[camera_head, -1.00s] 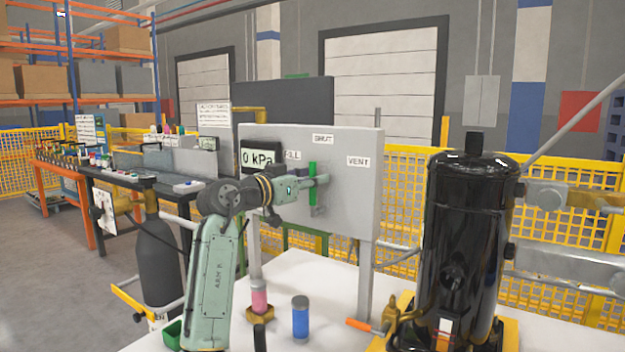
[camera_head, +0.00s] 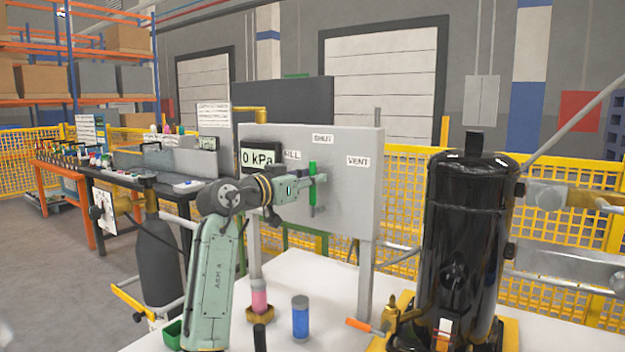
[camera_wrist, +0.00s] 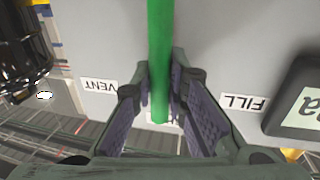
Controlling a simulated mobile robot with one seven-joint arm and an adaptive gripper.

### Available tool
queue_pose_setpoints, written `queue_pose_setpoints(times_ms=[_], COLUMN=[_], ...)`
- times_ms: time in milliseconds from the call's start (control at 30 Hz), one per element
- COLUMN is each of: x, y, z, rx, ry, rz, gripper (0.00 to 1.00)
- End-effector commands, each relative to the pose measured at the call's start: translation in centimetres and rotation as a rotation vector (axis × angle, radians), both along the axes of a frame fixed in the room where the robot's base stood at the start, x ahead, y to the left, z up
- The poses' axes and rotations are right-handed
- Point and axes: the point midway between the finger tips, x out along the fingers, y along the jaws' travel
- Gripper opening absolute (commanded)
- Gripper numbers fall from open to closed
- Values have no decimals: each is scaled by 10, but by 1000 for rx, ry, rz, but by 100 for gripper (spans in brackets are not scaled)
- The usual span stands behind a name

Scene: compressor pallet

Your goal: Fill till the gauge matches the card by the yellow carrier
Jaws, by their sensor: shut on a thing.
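The grey panel (camera_head: 345,205) carries a gauge (camera_head: 262,158) reading 0 kPa and FILL, SHUT and VENT labels. My gripper (camera_head: 312,181) is shut on the green lever (camera_head: 313,168), which stands upright below the SHUT label (camera_head: 323,138). In the wrist view the green lever (camera_wrist: 159,60) runs between my two fingers, with VENT (camera_wrist: 100,86) on the left and FILL (camera_wrist: 244,103) on the right. A white card with dark marks (camera_head: 104,212) hangs near the dark cylinder (camera_head: 158,265) and yellow bars (camera_head: 132,300). Its writing is too small to read.
A black compressor (camera_head: 465,250) stands on a yellow base at the right. A pink canister (camera_head: 259,296) in a small yellow holder and a blue canister (camera_head: 300,318) stand on the white table (camera_head: 300,270). A dark bench (camera_head: 150,184) is at the left.

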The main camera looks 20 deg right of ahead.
Motion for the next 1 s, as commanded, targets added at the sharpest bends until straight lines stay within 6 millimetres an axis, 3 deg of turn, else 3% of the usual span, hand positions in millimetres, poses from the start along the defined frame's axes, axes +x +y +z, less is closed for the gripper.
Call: queue_pose_setpoints(times_ms=[367,1000], x=[9,42], y=[6,31], z=[1,-19], rx=[-84,-411], ry=[110,531], rz=[-2,-2], gripper=[0,0])
